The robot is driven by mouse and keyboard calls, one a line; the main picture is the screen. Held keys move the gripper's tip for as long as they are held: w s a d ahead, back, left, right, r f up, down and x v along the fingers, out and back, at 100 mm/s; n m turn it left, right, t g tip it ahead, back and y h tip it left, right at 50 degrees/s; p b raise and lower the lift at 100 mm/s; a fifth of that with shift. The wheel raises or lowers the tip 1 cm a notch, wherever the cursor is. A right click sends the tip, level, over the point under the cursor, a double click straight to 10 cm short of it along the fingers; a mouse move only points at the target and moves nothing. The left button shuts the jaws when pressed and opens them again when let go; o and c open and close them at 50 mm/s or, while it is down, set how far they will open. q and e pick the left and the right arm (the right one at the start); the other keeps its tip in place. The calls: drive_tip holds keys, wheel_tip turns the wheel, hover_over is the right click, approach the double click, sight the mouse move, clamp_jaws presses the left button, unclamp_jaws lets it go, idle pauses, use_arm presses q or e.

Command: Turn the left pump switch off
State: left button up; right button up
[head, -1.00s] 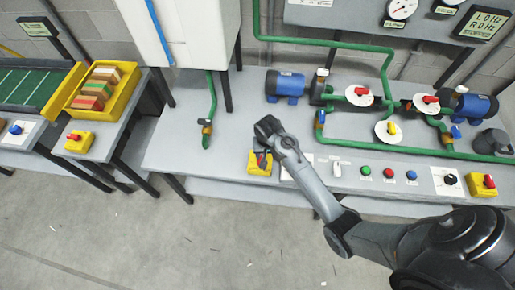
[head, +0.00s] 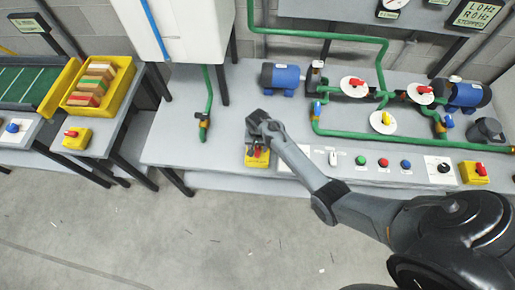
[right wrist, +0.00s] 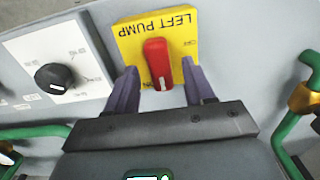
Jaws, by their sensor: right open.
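The left pump switch is a red handle (right wrist: 158,62) on a yellow plate (right wrist: 183,45) lettered LEFT PUMP, upside down in the right wrist view. The handle runs up and down there. My right gripper (right wrist: 162,92) is open, with one dark finger on each side of the handle's lower end and gaps showing. I cannot tell how deep the fingers reach. In the head view, my right gripper (head: 259,146) is over the yellow switch plate (head: 253,163) at the bench's front edge and partly hides the handle. My left gripper is not in view.
A white panel with a black knob (right wrist: 54,78) is beside the switch plate. Green pipes, blue pumps (head: 281,78) and valves stand behind. Coloured buttons (head: 383,162) and another yellow switch (head: 474,173) line the bench front to the right. A white tank (head: 175,35) stands at the back.

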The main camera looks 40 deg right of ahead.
drive_tip(key=shift+f, duration=0.65)
clamp_jaws()
drive_tip(key=shift+r, duration=0.1)
